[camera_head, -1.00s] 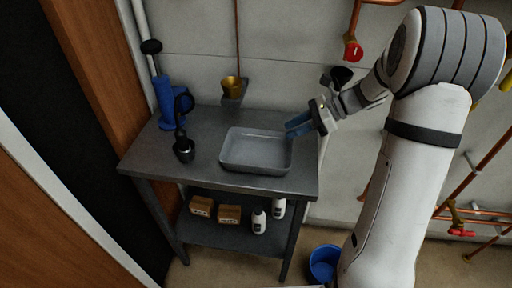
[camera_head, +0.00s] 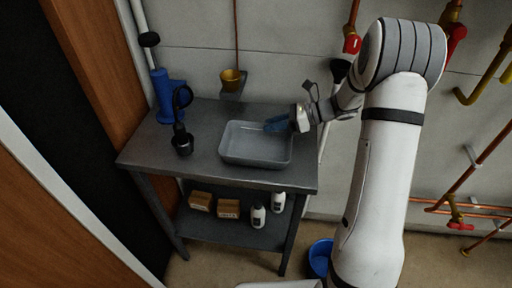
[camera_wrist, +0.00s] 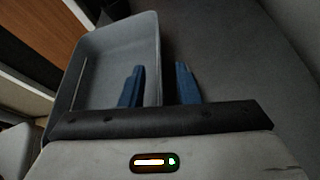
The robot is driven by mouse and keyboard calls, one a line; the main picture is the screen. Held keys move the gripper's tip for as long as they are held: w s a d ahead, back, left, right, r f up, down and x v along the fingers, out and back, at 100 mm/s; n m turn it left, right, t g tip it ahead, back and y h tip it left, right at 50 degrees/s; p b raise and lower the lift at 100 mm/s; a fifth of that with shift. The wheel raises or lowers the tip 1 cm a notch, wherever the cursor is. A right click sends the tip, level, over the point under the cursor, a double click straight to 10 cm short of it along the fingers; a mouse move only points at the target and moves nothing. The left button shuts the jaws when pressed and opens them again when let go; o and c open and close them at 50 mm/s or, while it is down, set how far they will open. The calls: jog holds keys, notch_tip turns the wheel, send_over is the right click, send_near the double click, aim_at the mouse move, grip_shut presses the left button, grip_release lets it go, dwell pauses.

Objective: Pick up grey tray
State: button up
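The grey tray (camera_head: 250,161) is a shallow rectangular pan lying on the grey metal table, empty as far as I can see. My gripper (camera_head: 275,124) is at its right rear corner, with blue fingers over the rim. In the wrist view, the tray (camera_wrist: 105,60) fills the left half. My gripper (camera_wrist: 159,72) has its two blue fingers apart, one over the tray's inside and one outside, with the side wall between them. I cannot tell whether either finger touches the wall.
The table (camera_head: 215,183) also bears a blue tool (camera_head: 163,95) and a black cup-like item (camera_head: 182,143) on the left. A brass cup (camera_head: 231,79) sits on a wall bracket behind. Boxes (camera_head: 228,208) and white bottles (camera_head: 258,215) stand on the lower shelf. A blue bucket (camera_head: 320,258) is on the floor.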

grip_shut()
dwell(0.3)
jog(key=shift+r, duration=0.2)
